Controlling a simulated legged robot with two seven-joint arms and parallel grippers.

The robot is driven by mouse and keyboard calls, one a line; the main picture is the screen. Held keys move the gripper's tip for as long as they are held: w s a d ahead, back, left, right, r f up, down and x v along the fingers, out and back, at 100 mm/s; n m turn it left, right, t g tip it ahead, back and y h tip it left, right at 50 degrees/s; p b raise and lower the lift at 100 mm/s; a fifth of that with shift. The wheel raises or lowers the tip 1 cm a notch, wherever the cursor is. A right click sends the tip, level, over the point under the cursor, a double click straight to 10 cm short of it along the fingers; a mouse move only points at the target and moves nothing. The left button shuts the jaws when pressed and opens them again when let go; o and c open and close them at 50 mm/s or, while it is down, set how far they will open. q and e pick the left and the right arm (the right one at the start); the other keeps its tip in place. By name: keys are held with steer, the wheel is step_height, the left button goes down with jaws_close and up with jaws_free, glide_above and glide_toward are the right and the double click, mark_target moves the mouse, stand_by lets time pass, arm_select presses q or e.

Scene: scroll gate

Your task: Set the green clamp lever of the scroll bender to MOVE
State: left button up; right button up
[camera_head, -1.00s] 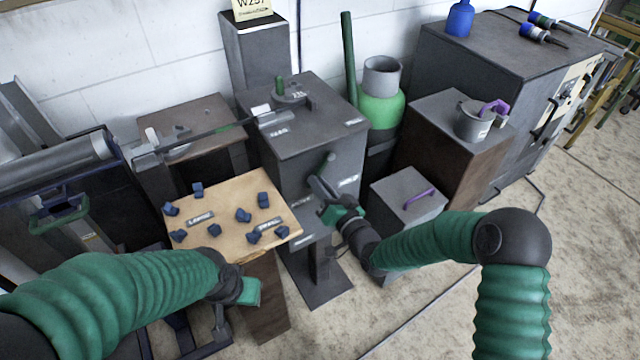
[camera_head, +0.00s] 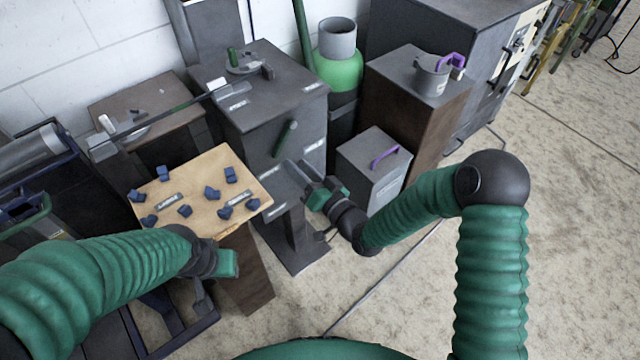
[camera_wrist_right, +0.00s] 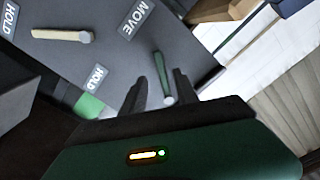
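The scroll bender is a dark grey cabinet (camera_head: 262,105) on a stand. Its green clamp lever (camera_head: 286,138) sticks out from the front face. In the right wrist view the green lever (camera_wrist_right: 161,72) shows with a silver round end, near the MOVE label (camera_wrist_right: 133,18); a HOLD label (camera_wrist_right: 97,78) is left of it. My right gripper (camera_head: 292,172) is below the lever in the head view. In the wrist view its two dark fingers (camera_wrist_right: 160,88) are apart, with the lever between them in the picture; contact is not clear. My left gripper (camera_head: 228,263) hangs low near the wooden board.
A tan lever (camera_wrist_right: 62,35) lies beside another HOLD label. The wooden board (camera_head: 190,205) carries several blue blocks. A grey box (camera_head: 375,165) with a purple handle stands right of my right gripper. A green cylinder (camera_head: 340,72) stands behind.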

steer(key=p+v, duration=0.1)
steer(key=v, duration=0.9)
steer(key=shift+s+d, duration=0.25)
steer(key=shift+s, duration=0.05)
